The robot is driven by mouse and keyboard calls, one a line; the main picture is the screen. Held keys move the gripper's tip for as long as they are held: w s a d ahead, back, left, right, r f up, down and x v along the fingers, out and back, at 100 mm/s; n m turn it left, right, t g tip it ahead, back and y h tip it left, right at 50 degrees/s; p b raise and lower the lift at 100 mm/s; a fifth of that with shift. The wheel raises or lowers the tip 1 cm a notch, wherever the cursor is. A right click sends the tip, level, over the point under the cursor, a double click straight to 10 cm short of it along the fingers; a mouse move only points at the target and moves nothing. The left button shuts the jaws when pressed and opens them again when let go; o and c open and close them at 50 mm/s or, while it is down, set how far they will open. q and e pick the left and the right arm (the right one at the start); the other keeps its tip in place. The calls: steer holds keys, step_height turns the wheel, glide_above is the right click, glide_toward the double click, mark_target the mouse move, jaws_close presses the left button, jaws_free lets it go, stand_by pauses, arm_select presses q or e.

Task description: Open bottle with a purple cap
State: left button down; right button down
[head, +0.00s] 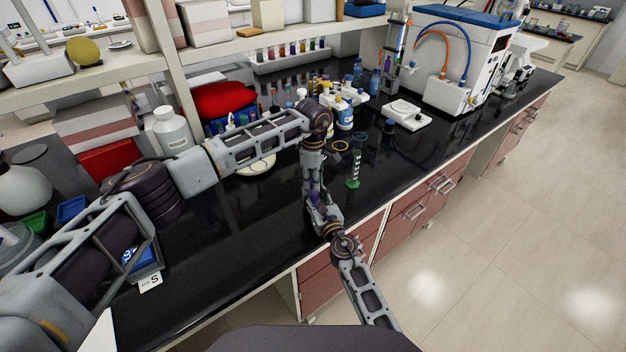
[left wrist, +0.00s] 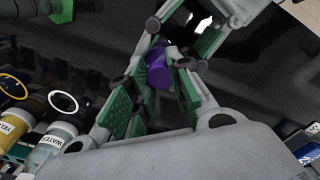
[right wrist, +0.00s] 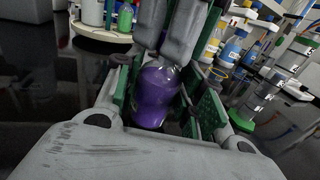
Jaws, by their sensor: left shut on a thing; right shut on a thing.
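The bottle (right wrist: 152,97) looks clear with purple contents and sits between the green pads of my right gripper (right wrist: 160,110) in the right wrist view. My left gripper's grey fingers are just above its top and hide the neck. In the left wrist view the purple cap (left wrist: 157,70) is between the green pads of my left gripper (left wrist: 155,95). In the head view a small purple patch (head: 314,197) shows where my left gripper (head: 312,180) meets my right gripper (head: 325,212), above the counter's front part. Whether cap and bottle still touch is hidden.
Yellow rings (head: 340,146), labelled bottles (head: 345,115) and a white balance (head: 407,114) are farther back. A large white bottle (head: 172,132) stands at left.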

arm_select(q)
steer(key=n, duration=1.9)
steer(key=shift+n, duration=0.4)
steer(key=n, duration=0.4)
steer(key=shift+r, duration=0.1)
steer(key=n, duration=0.4)
steer(key=shift+n, duration=1.8)
steer(key=shift+r, duration=1.15)
